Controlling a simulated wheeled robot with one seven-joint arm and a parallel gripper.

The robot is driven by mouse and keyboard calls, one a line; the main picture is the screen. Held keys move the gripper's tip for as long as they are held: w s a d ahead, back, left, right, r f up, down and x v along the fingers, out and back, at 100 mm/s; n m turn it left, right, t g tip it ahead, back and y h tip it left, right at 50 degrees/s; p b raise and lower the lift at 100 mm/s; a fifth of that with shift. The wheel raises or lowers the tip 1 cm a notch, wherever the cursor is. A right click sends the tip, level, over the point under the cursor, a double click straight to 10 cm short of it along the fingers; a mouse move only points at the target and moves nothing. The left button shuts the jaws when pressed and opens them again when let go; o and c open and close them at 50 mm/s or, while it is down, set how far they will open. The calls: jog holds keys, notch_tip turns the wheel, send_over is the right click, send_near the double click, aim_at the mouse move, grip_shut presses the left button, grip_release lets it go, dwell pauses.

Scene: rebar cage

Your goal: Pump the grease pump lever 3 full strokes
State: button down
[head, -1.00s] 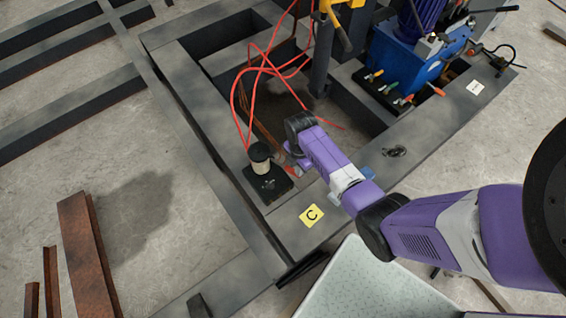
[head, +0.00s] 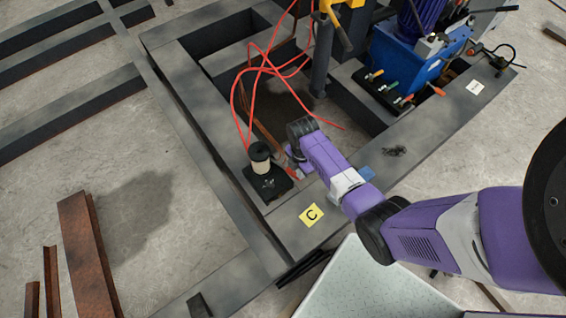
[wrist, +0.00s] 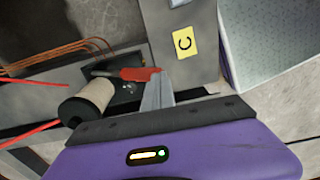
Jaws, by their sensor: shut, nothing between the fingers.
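The grease pump (head: 260,152) has a cream cylinder on a black base, on the steel frame beside the yellow C label. It also shows in the wrist view (wrist: 92,98). Its lever has a red grip (wrist: 140,74), which lies across the tips of my fingers in the wrist view. My gripper (wrist: 157,80) is shut with nothing between its fingers, at the red grip's end. I cannot tell whether they touch. In the head view my wrist and gripper (head: 297,160) are just right of the pump, and the lever is mostly hidden.
Red hoses (head: 243,100) loop up from the pump. A blue hydraulic unit (head: 405,60) with several coloured levers stands at the upper right. The C label (head: 311,215) is on the front beam. A pale speckled panel (head: 370,285) is in front.

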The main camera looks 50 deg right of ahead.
jog(key=shift+s+a+f, duration=0.1)
jog(key=shift+s+f, duration=0.3)
jog(key=shift+f, duration=0.15)
jog(key=shift+s+a+f, duration=0.1)
jog(key=shift+s+f, duration=0.25)
jog(key=shift+f, duration=0.35)
jog(key=shift+s+a+f, duration=0.1)
jog(key=shift+s+f, duration=0.25)
jog(key=shift+f, duration=0.15)
jog(key=shift+s+a+f+b, duration=0.1)
jog(key=shift+s+f+b, duration=0.25)
jog(key=shift+f, duration=0.25)
